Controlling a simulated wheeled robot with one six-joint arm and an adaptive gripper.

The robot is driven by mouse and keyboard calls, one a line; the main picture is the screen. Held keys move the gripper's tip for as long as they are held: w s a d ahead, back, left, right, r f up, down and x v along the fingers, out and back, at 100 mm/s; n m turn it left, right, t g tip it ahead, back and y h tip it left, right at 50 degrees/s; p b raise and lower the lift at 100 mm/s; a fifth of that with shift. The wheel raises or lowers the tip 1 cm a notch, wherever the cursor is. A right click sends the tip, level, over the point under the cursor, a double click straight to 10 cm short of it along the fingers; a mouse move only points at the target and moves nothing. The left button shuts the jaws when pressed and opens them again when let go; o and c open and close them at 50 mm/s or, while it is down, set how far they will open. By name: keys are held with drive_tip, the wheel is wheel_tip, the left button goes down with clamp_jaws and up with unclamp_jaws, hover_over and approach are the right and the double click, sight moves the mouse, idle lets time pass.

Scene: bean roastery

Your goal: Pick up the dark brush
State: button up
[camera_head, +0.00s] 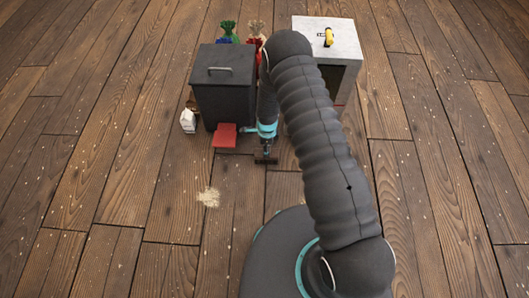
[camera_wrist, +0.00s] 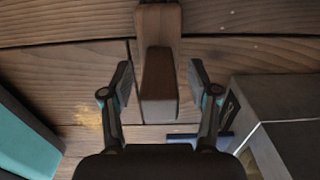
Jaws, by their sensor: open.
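The dark brush (camera_wrist: 158,85) is a brown wooden block with a wider part at the top of the wrist view. It lies on the plank floor. In the head view it shows as a small dark bar (camera_head: 265,160) just below my gripper (camera_head: 266,150). In the wrist view my gripper (camera_wrist: 159,75) is open, with one finger on each side of the brush. Gaps show between both fingers and the brush. The bristles are not visible, and I cannot tell how high the fingers are above the floor.
A dark bin (camera_head: 224,85) with a red pedal (camera_head: 225,136) stands behind left. A pale cabinet (camera_head: 340,40) stands behind right, with a yellow and black object (camera_head: 329,36) on top. A small white bag (camera_head: 188,120) is beside the bin. Tan grounds (camera_head: 208,197) lie on open floor.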

clamp_jaws()
drive_tip(key=shift+r, duration=0.1)
drive_tip(key=shift+r, duration=0.5)
drive_tip(key=r, duration=0.2)
drive_tip(key=d+r, duration=0.1)
drive_tip(key=shift+s+r, duration=0.15)
drive_tip(key=shift+r, duration=0.2)
drive_tip(key=s+d+r, duration=0.2)
drive_tip(key=d+r, duration=0.4)
drive_tip(key=d, duration=0.4)
drive_tip(key=shift+s+d, duration=0.15)
drive_tip(key=shift+s, duration=0.25)
drive_tip(key=shift+r, duration=0.1)
